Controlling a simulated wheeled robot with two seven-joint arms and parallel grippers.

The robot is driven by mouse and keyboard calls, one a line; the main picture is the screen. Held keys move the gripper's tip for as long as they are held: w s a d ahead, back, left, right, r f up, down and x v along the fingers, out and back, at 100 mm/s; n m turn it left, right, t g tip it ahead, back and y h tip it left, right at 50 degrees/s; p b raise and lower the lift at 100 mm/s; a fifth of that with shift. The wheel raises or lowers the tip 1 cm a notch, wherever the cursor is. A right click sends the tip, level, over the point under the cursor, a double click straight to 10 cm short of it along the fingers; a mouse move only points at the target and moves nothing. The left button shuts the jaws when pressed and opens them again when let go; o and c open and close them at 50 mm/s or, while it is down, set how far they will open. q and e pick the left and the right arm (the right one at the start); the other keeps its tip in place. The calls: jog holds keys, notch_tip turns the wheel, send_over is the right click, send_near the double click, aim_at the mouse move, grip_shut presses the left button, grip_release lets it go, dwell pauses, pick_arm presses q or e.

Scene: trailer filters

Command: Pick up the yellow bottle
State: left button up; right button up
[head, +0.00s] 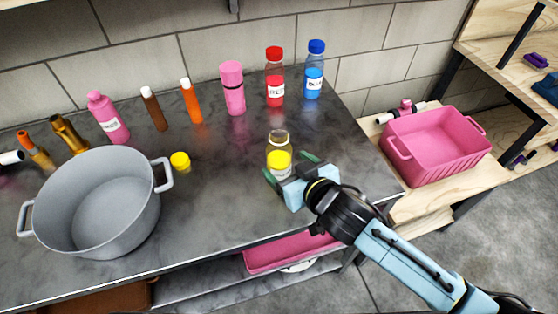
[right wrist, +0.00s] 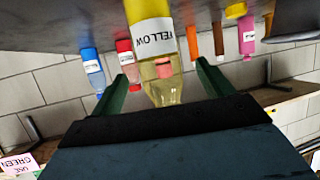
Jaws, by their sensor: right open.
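The yellow bottle (head: 279,150) stands upright on the dark counter. It is clear, with yellow in its lower part and an open-looking top. My right gripper (head: 286,168) is open close to it, its green fingers reaching towards the bottle's near side. In the right wrist view, which is upside down, the bottle (right wrist: 152,38) shows a white label reading YELLOW and lies between the two spread fingers (right wrist: 161,66), with space seen on both sides. I cannot tell how far it is inside the jaws. My left gripper is not in view.
A grey pot (head: 100,205) stands at the left, with a yellow cap (head: 180,160) beside it. Red (head: 275,80), blue (head: 314,72) and pink (head: 233,88) bottles stand behind, near the tiled wall. A pink bin (head: 435,145) sits on a wooden shelf at the right.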

jog(key=b+x, duration=0.1)
jog(key=x, duration=0.4)
jog(key=shift+w+f, duration=0.1)
jog(key=shift+f, duration=0.05)
jog(key=c, duration=1.1)
jog(key=shift+c, duration=0.8)
